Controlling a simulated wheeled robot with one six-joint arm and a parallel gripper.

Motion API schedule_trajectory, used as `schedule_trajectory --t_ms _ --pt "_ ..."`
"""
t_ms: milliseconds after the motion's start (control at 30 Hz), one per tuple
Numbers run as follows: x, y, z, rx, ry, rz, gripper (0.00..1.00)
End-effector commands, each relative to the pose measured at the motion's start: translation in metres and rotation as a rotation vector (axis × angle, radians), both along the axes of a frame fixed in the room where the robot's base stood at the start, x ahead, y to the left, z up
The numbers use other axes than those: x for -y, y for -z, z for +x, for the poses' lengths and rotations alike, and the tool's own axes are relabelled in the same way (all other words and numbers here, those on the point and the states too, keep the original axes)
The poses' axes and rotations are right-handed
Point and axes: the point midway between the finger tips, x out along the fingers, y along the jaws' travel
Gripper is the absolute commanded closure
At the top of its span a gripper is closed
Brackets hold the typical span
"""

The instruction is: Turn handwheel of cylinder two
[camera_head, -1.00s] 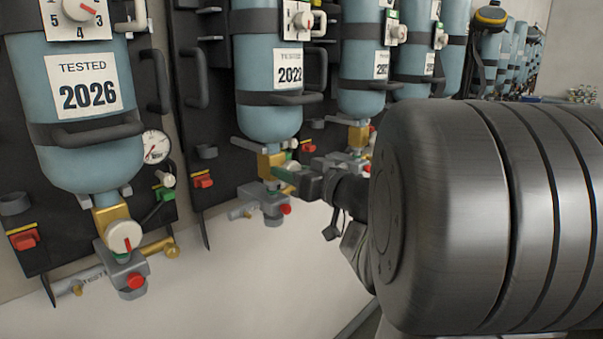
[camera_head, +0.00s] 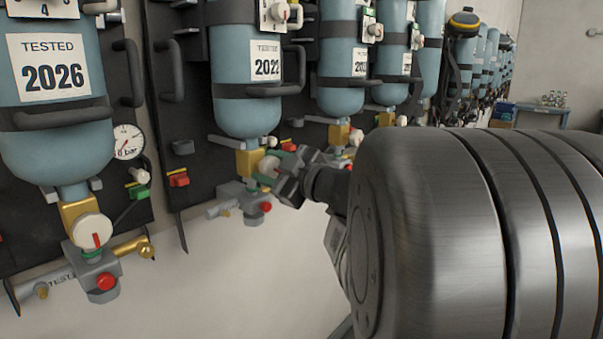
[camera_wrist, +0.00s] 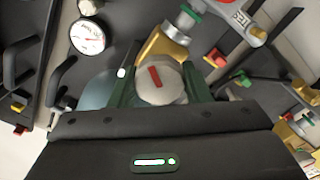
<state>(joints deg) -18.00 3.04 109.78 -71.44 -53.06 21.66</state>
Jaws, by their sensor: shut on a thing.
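The second cylinder from the left (camera_head: 245,107), blue with a "TESTED 2022" label, hangs on a dark wall panel. Its brass valve (camera_head: 249,163) sits below its neck. My gripper (camera_head: 272,168) is at this valve, shut on the pale round handwheel, which shows partly in the head view. In the wrist view the handwheel (camera_wrist: 160,86), with a red bar on its face, sits between the two green fingers of my gripper (camera_wrist: 161,95). The red bar is tilted slightly from upright there. The back of the handwheel is hidden.
The "2026" cylinder (camera_head: 52,125) hangs at left, with its own handwheel (camera_head: 91,231) and a pressure gauge (camera_head: 128,141). More cylinders line the wall to the right. Grey hardware with a red knob (camera_head: 265,207) is just below the valve. The white wall below is clear.

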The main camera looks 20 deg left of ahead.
Motion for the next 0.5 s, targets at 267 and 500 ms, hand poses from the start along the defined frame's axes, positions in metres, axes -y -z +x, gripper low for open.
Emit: schedule_trajectory --t_ms 267,500 --pt "0.0 0.0012 -0.0003 0.092 0.0 -0.039 0.79" --pt "-0.0001 0.0005 -0.0003 0.113 0.0 -0.047 0.79"
